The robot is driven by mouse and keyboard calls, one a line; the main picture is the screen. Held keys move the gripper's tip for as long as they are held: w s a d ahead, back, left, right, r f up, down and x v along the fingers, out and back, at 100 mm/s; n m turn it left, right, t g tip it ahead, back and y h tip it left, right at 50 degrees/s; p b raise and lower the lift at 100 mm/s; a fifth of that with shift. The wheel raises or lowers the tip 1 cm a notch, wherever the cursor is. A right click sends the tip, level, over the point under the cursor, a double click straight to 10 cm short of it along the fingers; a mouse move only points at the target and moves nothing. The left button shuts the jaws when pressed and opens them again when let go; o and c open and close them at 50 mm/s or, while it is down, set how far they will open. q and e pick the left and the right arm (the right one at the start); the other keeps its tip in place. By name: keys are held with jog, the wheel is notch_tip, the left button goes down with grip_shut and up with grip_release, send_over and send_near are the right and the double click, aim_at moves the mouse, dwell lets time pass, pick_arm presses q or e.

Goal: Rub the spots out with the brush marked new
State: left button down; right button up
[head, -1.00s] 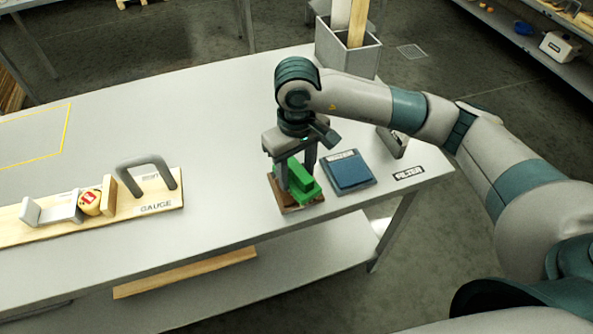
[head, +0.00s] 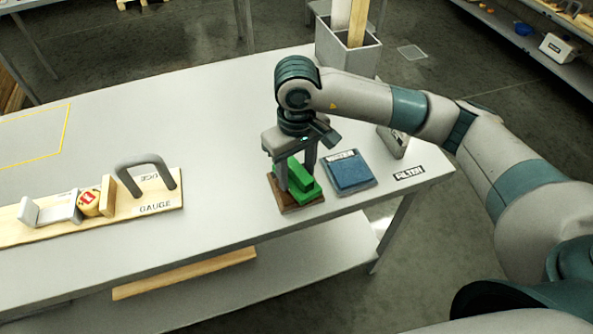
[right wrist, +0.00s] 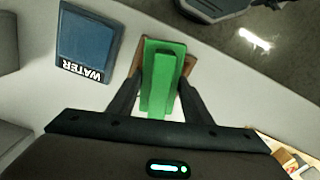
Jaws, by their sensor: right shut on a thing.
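A green brush (head: 301,181) is in my right gripper (head: 298,183), whose fingers are shut on its raised handle. The brush is at a brown block or tray (head: 287,205) near the table's front edge; I cannot tell whether they touch. The right wrist view also shows the green brush (right wrist: 162,78) between the fingers, with brown edges (right wrist: 191,66) beside it. No "new" mark on the brush is legible. A small cheese wheel (head: 91,203) with a red mark sits in the wooden gauge (head: 157,200). My left gripper is not in view.
A blue pad labelled WATER (head: 350,171) lies just right of the brown block. A FILTER label (head: 409,173) is near the right table edge. A grey bin (head: 347,50) stands at the back. A yellow outline (head: 68,125) marks the left; the table's middle is clear.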

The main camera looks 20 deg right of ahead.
aim_at(300, 167)
jog(key=shift+s+f+b, duration=0.1)
jog(key=shift+f+b, duration=0.1)
jog(key=shift+b, duration=0.2)
dwell(1.9)
jog(key=shift+r, duration=0.15)
jog(key=shift+r, duration=0.75)
jog(key=shift+r+p, duration=0.35)
jog(key=shift+r, duration=2.4)
jog(key=shift+d, duration=0.1)
jog(key=shift+d+f, duration=0.1)
jog(key=shift+d, duration=0.15)
jog(key=s+d+f+m, duration=0.2)
jog(key=s+d+m, duration=0.1)
jog(key=s+d, duration=0.1)
jog(key=shift+s+d, duration=0.15)
jog(key=shift+d, duration=0.45)
